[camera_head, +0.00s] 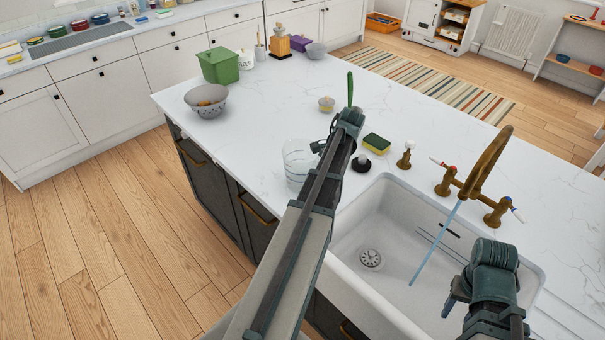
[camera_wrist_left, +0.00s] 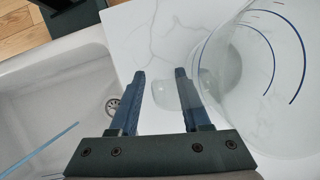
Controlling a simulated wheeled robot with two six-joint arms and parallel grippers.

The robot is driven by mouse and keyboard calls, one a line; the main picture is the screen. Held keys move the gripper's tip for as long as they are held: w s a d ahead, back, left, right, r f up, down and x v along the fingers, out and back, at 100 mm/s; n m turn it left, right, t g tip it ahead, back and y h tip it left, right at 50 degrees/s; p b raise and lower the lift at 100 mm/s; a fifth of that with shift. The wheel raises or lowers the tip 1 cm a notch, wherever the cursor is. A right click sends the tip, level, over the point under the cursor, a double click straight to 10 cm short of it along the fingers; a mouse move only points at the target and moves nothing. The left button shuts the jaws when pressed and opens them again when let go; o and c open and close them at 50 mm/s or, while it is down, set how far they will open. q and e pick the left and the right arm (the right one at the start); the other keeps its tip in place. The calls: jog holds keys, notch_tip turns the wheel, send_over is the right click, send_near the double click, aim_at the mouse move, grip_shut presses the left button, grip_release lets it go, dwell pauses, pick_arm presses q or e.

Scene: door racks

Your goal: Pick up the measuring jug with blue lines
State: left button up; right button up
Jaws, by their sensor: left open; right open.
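The clear measuring jug (camera_head: 297,165) stands on the white island worktop, left of the sink, partly hidden behind my left arm. In the left wrist view the jug (camera_wrist_left: 262,75) fills the right side, with curved blue lines on its see-through wall. My left gripper (camera_head: 322,146) is beside the jug, mostly hidden by its own wrist in the head view. In the left wrist view its two fingers (camera_wrist_left: 162,88) are apart with nothing held; the right finger overlaps the jug's edge, and I cannot tell whether they touch. My right gripper (camera_head: 452,300) is over the sink, open and empty.
The white sink (camera_head: 370,225) has a brass tap (camera_head: 485,165) with running water. A sponge (camera_head: 376,143), black plug (camera_head: 361,164) and small glass bowl (camera_head: 326,104) are near my left gripper. A colander (camera_head: 207,102) and green bin (camera_head: 219,66) stand farther left.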

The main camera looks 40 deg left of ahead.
pick_arm(q)
grip_shut()
dwell(1.4)
